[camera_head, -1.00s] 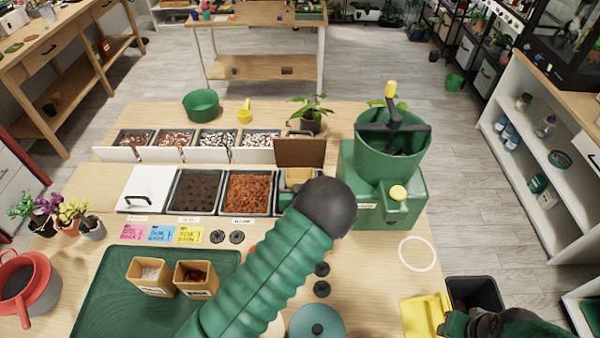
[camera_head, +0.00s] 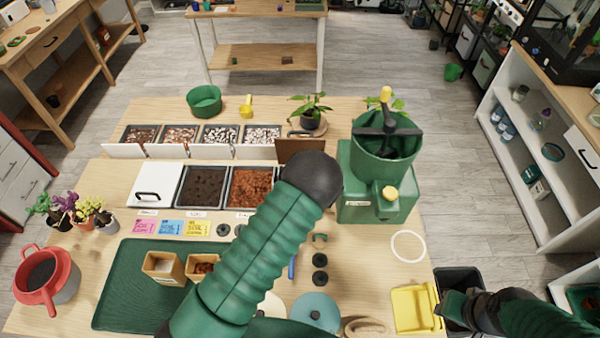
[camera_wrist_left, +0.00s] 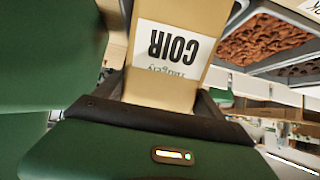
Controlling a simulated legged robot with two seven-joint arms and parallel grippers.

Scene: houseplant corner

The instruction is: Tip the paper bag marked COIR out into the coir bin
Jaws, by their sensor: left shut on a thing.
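The paper bag (camera_wrist_left: 185,35) is tan with a white label reading COIR, upside down in the left wrist view. My left gripper (camera_wrist_left: 160,112) is shut on it. I cannot read which bin is coir. My right gripper (camera_head: 455,305) is at the lower right; its jaws are unclear.
A brown upright panel (camera_head: 298,150) stands behind the arm. A green machine with a hopper (camera_head: 375,190) is close on the right. A dark soil bin (camera_head: 203,187) and a white lidded bin (camera_head: 158,187) are left. Two small tan boxes (camera_head: 163,267) sit on a green tray (camera_head: 118,285).

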